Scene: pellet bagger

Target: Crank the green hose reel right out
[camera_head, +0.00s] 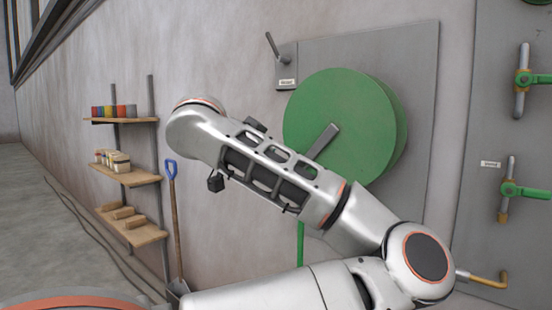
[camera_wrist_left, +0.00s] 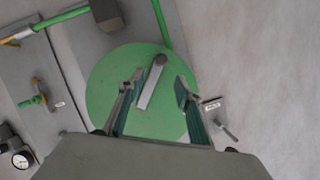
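The green hose reel (camera_head: 338,105) is a large disc on a grey wall panel, with a grey crank arm (camera_head: 323,141) slanting down-left from its middle. My left arm crosses in front of the reel's lower left part and hides the crank's outer end. In the left wrist view the whole reel face (camera_wrist_left: 108,92) shows, with the crank ending in a rounded grey knob (camera_wrist_left: 160,60). My left gripper (camera_wrist_left: 159,82) is open, its fingers apart on either side of the crank in that picture; I see no contact. It is hidden in the head view. My right gripper is not in view.
A labelled lever (camera_head: 272,45) is beside the reel at upper left. Green-handled valves (camera_head: 522,78) and a yellow pipe (camera_head: 488,280) are at right. Shelves (camera_head: 125,175) and a blue-handled shovel (camera_head: 175,210) stand at left. A green hose (camera_head: 300,243) runs down from the reel.

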